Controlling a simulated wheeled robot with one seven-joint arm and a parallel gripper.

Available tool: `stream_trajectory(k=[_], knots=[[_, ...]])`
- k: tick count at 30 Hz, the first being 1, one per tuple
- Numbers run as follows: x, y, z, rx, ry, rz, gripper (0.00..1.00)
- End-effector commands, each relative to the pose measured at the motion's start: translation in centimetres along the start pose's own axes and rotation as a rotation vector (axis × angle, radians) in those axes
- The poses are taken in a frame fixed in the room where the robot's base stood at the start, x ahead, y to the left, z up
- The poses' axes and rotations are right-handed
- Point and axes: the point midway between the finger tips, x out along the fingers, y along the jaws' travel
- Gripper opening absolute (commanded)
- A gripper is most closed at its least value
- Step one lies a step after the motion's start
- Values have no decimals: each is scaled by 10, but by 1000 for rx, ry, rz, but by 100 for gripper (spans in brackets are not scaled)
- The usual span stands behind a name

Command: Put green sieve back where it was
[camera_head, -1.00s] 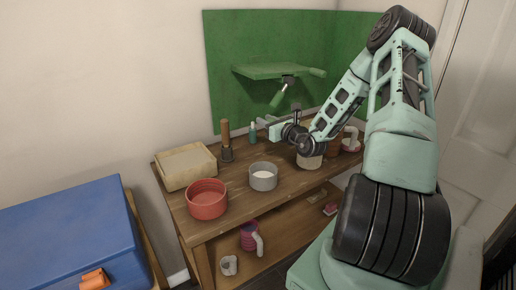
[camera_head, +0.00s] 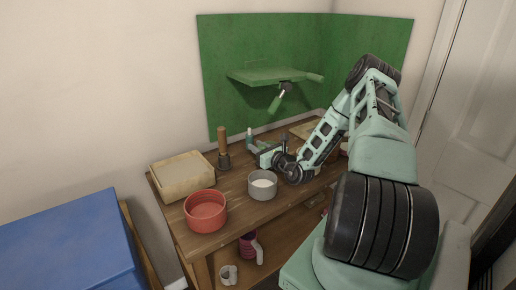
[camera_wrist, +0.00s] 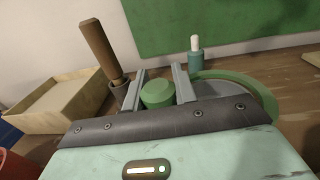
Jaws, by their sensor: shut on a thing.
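The green sieve (camera_wrist: 268,98) shows in the wrist view as a green round rim with a grey inside, partly hidden by my gripper. A short green cylinder, which looks like its handle end, sits between the two grey fingers. My gripper (camera_wrist: 160,72) is shut on it, low over the wooden table. In the head view my gripper (camera_head: 258,152) is behind the grey pot, and the sieve is mostly hidden there. I cannot tell whether the sieve touches the table.
A wooden-handled tool (camera_head: 223,147), a teal bottle (camera_head: 249,137), a beige box (camera_head: 182,180), a red bowl (camera_head: 205,216) and a grey pot (camera_head: 262,190) stand close by on the table (camera_head: 236,200). A green shelf (camera_head: 268,74) with a hanging green-handled tool is above.

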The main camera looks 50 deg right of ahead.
Motion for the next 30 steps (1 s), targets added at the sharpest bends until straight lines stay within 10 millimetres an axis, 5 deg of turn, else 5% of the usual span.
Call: stream_trajectory(k=[26,27,30], knots=[[0,0,-19,-1,-2,1,4],[0,0,-19,-1,-1,1,36],[0,0,-19,-1,-1,0,49]])
